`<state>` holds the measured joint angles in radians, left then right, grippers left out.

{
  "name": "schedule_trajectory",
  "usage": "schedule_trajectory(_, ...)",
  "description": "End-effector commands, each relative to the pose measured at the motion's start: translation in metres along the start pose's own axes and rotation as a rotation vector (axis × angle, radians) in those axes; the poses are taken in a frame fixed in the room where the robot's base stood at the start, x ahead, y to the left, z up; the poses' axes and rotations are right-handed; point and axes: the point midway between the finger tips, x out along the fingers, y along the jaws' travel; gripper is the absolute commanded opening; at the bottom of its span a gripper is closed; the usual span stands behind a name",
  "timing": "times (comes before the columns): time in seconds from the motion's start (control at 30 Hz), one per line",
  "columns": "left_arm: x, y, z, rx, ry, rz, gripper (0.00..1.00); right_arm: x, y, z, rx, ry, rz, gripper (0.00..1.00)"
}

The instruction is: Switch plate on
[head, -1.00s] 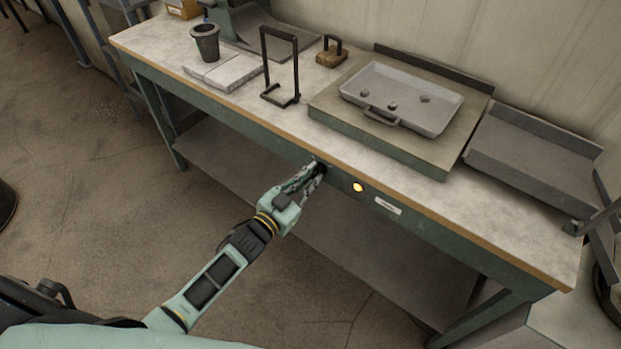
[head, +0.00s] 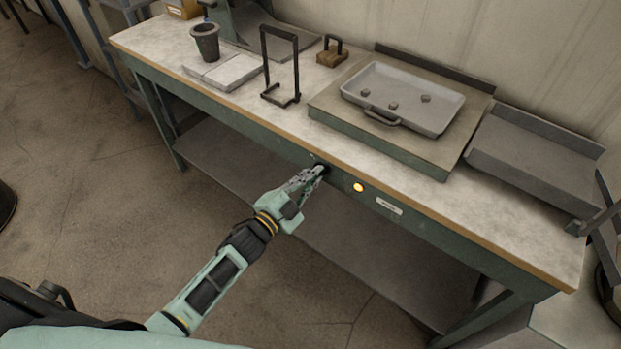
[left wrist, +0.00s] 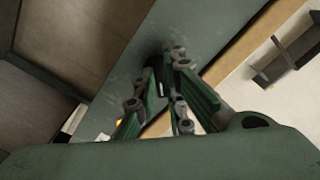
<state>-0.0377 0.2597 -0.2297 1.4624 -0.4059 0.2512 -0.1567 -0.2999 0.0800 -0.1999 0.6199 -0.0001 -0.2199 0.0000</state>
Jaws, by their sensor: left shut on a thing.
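My left gripper (head: 316,172) is at the front apron of the workbench, shut on a dark knob (head: 323,168). In the left wrist view the fingers (left wrist: 165,75) close around the black knob (left wrist: 158,74), which they partly hide. An amber lamp (head: 358,187) glows on the apron just right of the knob; its glow also shows at the lower left of the left wrist view (left wrist: 118,123). The plate (head: 330,118) is a flat slab on the bench top, carrying a grey tray (head: 450,117) with a handle and several small dark lumps. My right gripper is not in view.
A black wire stand (head: 297,62), a dark crucible (head: 206,42) on pale blocks (head: 232,75) and a small block with a handle (head: 331,54) stand on the bench (head: 250,112). A grey sloped tray (head: 530,160) is at the right. A white label (head: 389,206) is on the apron.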

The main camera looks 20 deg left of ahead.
Motion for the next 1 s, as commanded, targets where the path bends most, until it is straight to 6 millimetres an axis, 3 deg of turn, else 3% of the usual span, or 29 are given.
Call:
schedule_trajectory(0.37,-0.0007,0.0014,0.0011,0.008,-0.003,0.003,0.0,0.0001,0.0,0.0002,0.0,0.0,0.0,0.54)
schedule_trajectory(0.4,-0.0007,0.0014,0.0011,0.008,-0.003,0.003,0.13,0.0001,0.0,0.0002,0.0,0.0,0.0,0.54)
schedule_trajectory(0.6,-0.0004,0.0009,0.0007,0.006,-0.002,0.002,0.29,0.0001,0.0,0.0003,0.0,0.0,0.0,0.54)
schedule_trajectory(1.0,-0.0078,0.0006,0.0008,0.005,-0.001,0.001,0.29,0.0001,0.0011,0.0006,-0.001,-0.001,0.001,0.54)
